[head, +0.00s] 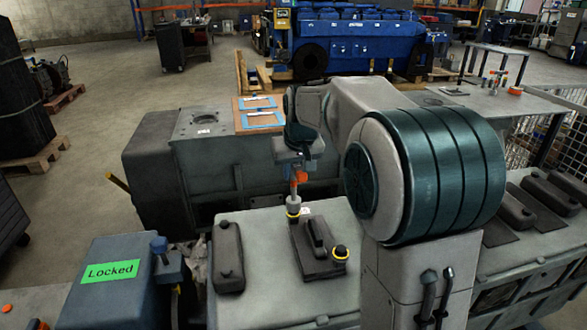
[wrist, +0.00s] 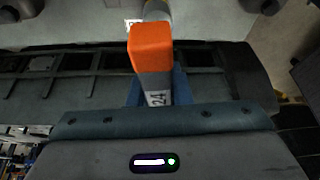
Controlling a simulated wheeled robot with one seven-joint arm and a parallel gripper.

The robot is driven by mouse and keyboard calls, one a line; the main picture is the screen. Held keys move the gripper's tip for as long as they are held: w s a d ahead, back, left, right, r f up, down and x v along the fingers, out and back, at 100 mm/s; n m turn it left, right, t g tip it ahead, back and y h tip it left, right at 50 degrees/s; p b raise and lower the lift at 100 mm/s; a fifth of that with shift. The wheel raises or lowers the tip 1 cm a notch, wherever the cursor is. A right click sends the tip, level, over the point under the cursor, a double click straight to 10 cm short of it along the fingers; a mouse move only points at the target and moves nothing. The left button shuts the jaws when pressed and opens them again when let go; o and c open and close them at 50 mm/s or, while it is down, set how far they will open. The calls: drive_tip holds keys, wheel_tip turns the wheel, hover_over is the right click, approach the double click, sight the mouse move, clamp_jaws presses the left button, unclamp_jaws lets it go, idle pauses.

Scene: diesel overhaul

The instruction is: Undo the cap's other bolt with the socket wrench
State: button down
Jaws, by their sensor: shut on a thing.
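My gripper (head: 298,167) points down and is shut on the socket wrench (head: 293,200), which has an orange part and a grey socket end. The wrench stands about upright over the far left end of the dark cap (head: 316,262). A yellow ring shows at its lower end; whether the socket sits on a bolt there, I cannot tell.
The cap lies on the grey engine block top (head: 265,280). A loose-looking dark cover (head: 228,255) lies to its left. A blue-grey box with a green "Locked" sign (head: 110,271) stands at the near left. Blue-edged boards (head: 262,120) lie behind.

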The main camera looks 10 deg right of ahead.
drive_tip(key=shift+m+h, duration=0.8)
drive_tip(key=shift+m, duration=1.5)
drive_tip(key=shift+d+m+g+h+p, duration=0.15)
drive_tip(key=shift+m+g+h, duration=0.2)
drive_tip(key=shift+m, duration=0.8)
drive_tip(key=shift+m+g+h+p, duration=0.15)
drive_tip(key=shift+m+h, duration=0.3)
drive_tip(key=shift+m, duration=0.7)
drive_tip(key=m+g+h+p, duration=0.1)
drive_tip(key=m, duration=0.3)
drive_tip(key=shift+d+r, duration=0.1)
drive_tip(key=m+g+p, duration=0.1)
drive_tip(key=m, duration=0.3)
drive_tip(key=shift+d+m+g+p, duration=0.1)
drive_tip(key=shift+m+g+p, duration=0.2)
drive_tip(key=shift+g+p, duration=0.1)
drive_tip(key=shift+m, duration=0.6)
